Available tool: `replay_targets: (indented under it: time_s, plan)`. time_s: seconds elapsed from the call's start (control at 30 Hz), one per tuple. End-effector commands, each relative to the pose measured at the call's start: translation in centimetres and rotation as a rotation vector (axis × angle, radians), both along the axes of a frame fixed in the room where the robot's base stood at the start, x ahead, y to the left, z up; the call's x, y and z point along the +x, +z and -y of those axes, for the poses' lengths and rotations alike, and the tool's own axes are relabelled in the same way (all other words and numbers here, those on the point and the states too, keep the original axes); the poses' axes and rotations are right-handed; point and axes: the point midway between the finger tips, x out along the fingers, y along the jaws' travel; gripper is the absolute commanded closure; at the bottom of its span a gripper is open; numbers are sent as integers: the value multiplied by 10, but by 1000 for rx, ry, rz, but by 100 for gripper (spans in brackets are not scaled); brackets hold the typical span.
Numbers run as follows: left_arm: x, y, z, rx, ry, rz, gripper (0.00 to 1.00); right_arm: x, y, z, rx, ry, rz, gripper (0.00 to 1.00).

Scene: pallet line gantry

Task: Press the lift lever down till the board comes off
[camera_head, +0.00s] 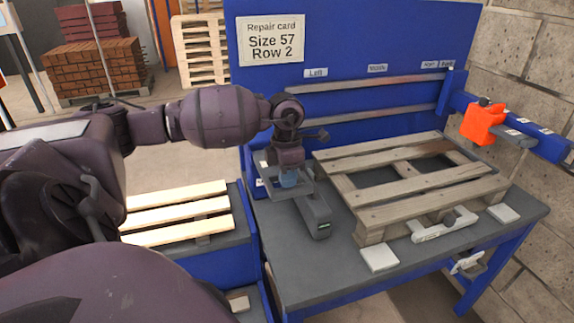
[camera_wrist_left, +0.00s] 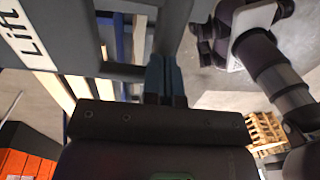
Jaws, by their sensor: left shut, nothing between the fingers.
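The pallet (camera_head: 425,190) lies on the grey bench with its weathered deck boards resting on it; I cannot tell which board the lever acts on. My left gripper (camera_head: 290,181) points down near the pallet's left side, its bluish fingers shut and empty. In the left wrist view the fingers (camera_wrist_left: 165,80) show close together beside a dark grey plate (camera_wrist_left: 75,25) carrying the word Lift. This looks like part of the lift lever. Whether the fingers touch it is unclear. In the head view the arm partly hides this area. My right gripper is out of view.
An orange block (camera_head: 484,123) is on the blue rail at right. Pale slats (camera_head: 176,213) lie left of the bench (camera_head: 330,268). A blue back panel (camera_head: 400,38) stands behind.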

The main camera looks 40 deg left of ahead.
Motion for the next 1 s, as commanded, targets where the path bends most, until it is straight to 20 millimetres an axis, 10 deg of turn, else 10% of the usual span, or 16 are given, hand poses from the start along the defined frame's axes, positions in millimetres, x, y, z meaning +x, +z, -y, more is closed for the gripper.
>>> replay_targets:
  time_s: [0.57, 1.0]
  plan:
    - [-1, -8, 1, 13, -2, 7, 100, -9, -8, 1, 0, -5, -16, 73]
    - [-5, -68, 8, 222, -6, 104, 100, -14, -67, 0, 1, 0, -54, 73]
